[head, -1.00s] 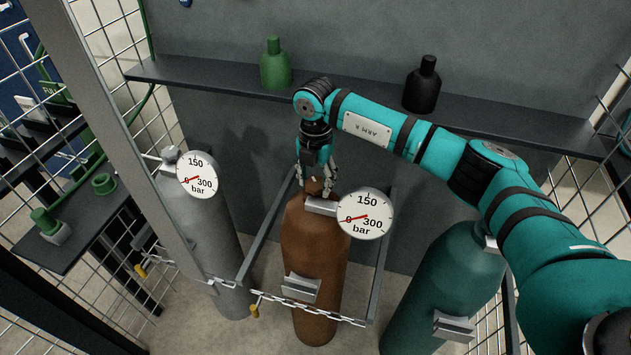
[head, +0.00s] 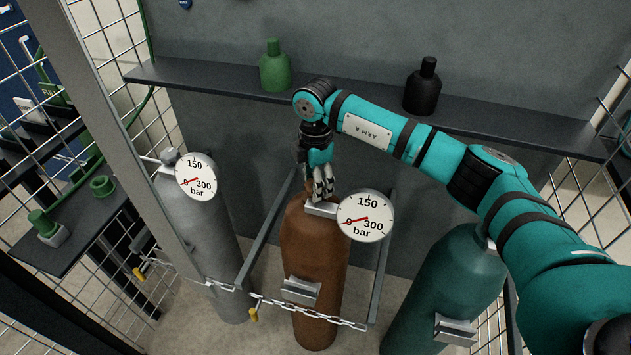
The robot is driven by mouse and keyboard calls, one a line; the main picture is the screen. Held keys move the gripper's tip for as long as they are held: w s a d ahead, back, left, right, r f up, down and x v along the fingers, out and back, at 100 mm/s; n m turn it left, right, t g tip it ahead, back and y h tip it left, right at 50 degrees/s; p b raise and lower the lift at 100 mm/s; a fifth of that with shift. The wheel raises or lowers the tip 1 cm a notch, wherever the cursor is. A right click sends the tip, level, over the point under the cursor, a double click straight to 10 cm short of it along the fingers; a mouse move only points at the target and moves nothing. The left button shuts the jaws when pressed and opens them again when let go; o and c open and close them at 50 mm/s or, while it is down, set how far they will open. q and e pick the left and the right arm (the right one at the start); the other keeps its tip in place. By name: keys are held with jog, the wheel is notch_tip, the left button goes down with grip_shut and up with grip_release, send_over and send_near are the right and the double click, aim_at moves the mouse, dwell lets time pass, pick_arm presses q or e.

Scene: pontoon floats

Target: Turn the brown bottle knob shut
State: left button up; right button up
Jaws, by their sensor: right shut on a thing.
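The brown bottle (head: 316,250) stands upright in the middle behind a chain, with a round white gauge (head: 366,215) at its top right. The gauge's red needle lies near the low end of the scale. My right gripper (head: 322,192) is at the bottle's top from above, its fingers closed together at the valve. The knob is hidden by the fingers, and I cannot see it itself. My left gripper is not in view.
A grey bottle (head: 207,250) with a gauge (head: 196,177) stands at left, a dark green bottle (head: 437,280) at right under my arm. A chain (head: 310,312) crosses the brown bottle. A shelf (head: 340,103) behind carries a green cap (head: 274,68) and a black cap (head: 422,88).

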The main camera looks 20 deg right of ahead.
jog(key=shift+r, duration=0.1)
dwell(0.4)
jog(key=o, duration=1.2)
jog(key=shift+c, duration=0.2)
notch_tip(320, 180, up, 12)
